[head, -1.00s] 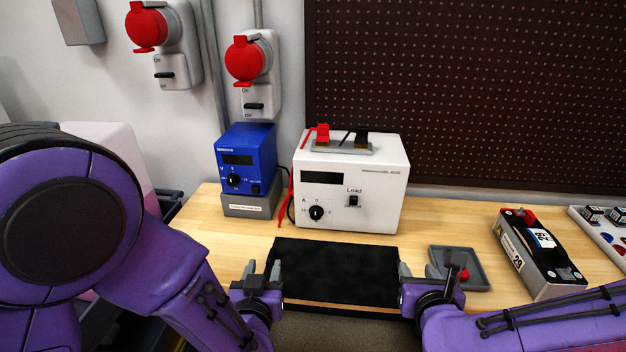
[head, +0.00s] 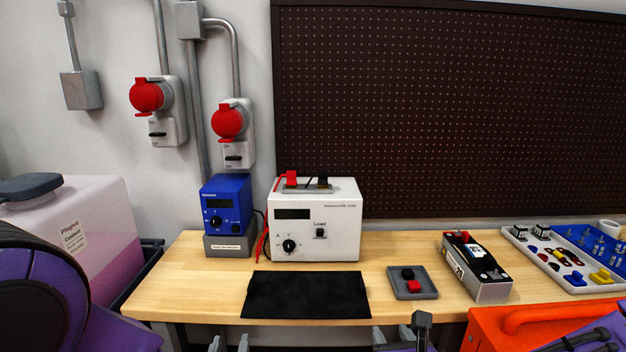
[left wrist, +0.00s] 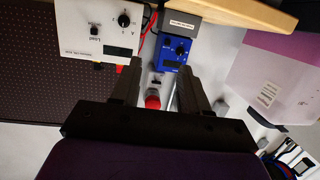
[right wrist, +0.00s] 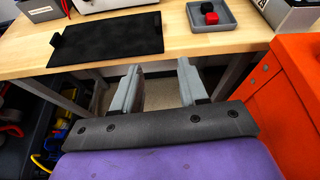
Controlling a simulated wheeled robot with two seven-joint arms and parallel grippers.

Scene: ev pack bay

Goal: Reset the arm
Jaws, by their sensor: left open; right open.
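My left gripper (head: 228,345) shows only its fingertips at the bottom edge of the head view, below the table's front edge. In the left wrist view its fingers (left wrist: 158,88) are apart with nothing between them. My right gripper (head: 402,338) is at the bottom of the head view, right of the black mat. In the right wrist view its fingers (right wrist: 158,85) are apart and empty, in front of the table edge. My arms' upper links are mostly out of the head view.
A black mat (head: 306,295) lies on the wooden table (head: 190,290). Behind it stand a white load unit (head: 340,225) and a blue unit (head: 228,195). A grey tray (head: 428,292) and a battery module (head: 480,280) are to the right. An orange cabinet (head: 490,325) stands near my right arm.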

